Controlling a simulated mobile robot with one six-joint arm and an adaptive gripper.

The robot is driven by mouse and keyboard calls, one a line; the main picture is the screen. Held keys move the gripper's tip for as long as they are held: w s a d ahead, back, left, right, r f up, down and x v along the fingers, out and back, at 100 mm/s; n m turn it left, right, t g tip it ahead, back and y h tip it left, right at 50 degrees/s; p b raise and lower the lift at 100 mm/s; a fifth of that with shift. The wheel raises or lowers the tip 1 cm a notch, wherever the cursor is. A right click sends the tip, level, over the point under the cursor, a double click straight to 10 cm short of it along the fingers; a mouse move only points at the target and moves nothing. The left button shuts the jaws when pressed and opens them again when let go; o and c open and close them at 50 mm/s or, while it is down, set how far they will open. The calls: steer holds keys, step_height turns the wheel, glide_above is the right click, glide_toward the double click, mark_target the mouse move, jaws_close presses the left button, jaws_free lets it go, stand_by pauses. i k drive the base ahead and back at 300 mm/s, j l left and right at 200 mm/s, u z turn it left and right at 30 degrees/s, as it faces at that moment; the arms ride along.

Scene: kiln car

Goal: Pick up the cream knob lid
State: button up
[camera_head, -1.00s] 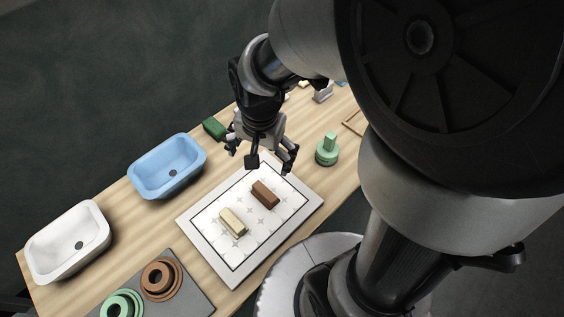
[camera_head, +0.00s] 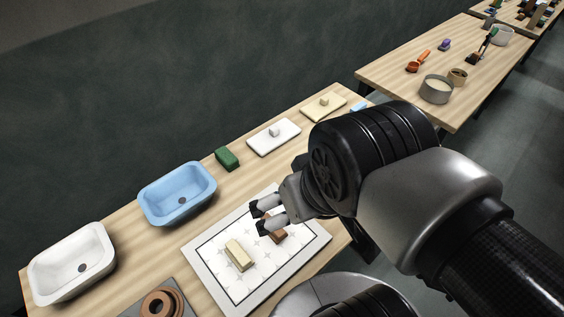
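A cream lid (camera_head: 311,114) with a small raised knob lies flat at the far end of the near table, toward the back edge. My gripper (camera_head: 260,218) is over the patterned white board, well to the lower left of the cream lid and apart from it. Its two fingers are spread with a gap between them, and nothing shows in the gap. The fingers partly cover a brown block (camera_head: 276,236) on the board.
A white lid (camera_head: 262,146) with a pale knob, a green block (camera_head: 227,159), a blue basin (camera_head: 190,207) and a white basin (camera_head: 50,288) line the back. A cream block (camera_head: 238,255) lies on the white board (camera_head: 205,277). My arm hides the table's right side.

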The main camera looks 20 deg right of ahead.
mark_target(320, 108)
steer(key=l+u, duration=0.2)
steer(key=u, duration=0.2)
steer(key=l+u, duration=0.25)
steer(key=u, duration=0.15)
steer(key=l+u, duration=0.1)
steer(key=l, duration=0.4)
steer(key=k+l+u, duration=0.1)
steer(key=l, duration=0.35)
steer(key=l+u, duration=0.1)
steer(key=l, duration=0.4)
steer(key=k+l, duration=0.15)
steer(key=l, duration=0.35)
steer(key=k+l+u, duration=0.15)
steer(key=l, duration=0.3)
steer(key=l+u, duration=0.1)
steer(key=l, duration=0.4)
steer(key=k+l, duration=0.15)
steer(key=l, duration=0.2)
steer(key=k+l, duration=0.1)
steer(key=l, duration=0.25)
